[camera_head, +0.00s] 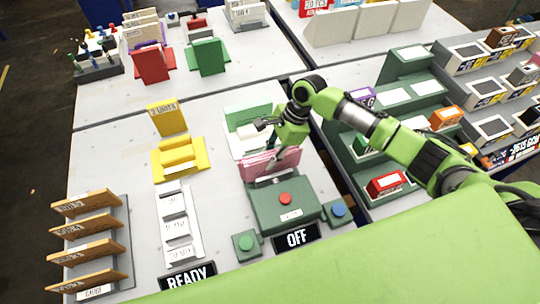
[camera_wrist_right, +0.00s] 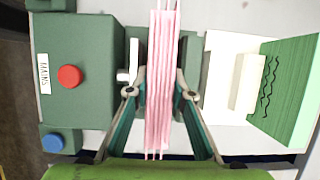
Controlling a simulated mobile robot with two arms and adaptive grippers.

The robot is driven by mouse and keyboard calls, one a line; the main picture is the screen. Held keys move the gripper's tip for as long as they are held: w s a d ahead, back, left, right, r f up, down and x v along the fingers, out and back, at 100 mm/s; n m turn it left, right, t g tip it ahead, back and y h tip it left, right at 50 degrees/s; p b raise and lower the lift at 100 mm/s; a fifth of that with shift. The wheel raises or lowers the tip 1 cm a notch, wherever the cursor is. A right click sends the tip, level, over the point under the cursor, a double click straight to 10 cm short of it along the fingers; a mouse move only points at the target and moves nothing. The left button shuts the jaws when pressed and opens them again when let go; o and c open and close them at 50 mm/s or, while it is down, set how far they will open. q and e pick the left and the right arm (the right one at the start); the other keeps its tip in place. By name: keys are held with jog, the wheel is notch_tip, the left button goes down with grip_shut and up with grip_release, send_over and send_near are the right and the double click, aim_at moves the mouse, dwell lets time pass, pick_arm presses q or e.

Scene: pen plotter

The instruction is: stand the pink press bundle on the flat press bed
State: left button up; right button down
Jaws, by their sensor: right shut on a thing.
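The pink press bundle (camera_head: 262,163) is a stack of thin pink sheets. My right gripper (camera_head: 274,158) is shut on it. In the wrist view the bundle (camera_wrist_right: 160,75) stands on edge between the two fingers (camera_wrist_right: 160,97). Beneath it shows the dark green bed (camera_wrist_right: 191,48) of the press, beside the green press box (camera_head: 266,206). The bundle covers the middle of the bed, and I cannot tell whether its lower edge touches. My left gripper is not in view.
The press box has a red button (camera_head: 285,198), with green (camera_head: 246,243) and blue (camera_head: 338,210) buttons beside it. A white and green holder (camera_head: 250,120) stands behind the bundle. A yellow stand (camera_head: 178,158) is at the left, and green stepped racks (camera_head: 398,97) are at the right.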

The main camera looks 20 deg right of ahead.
jog(key=c, duration=1.8)
grip_release()
jog(key=shift+f, duration=0.1)
jog(key=shift+o, duration=0.2)
jog(key=shift+r, duration=0.25)
jog(key=b+v, duration=0.1)
jog(key=v, duration=1)
jog(key=shift+d+r, duration=0.15)
jog(key=shift+r, duration=0.25)
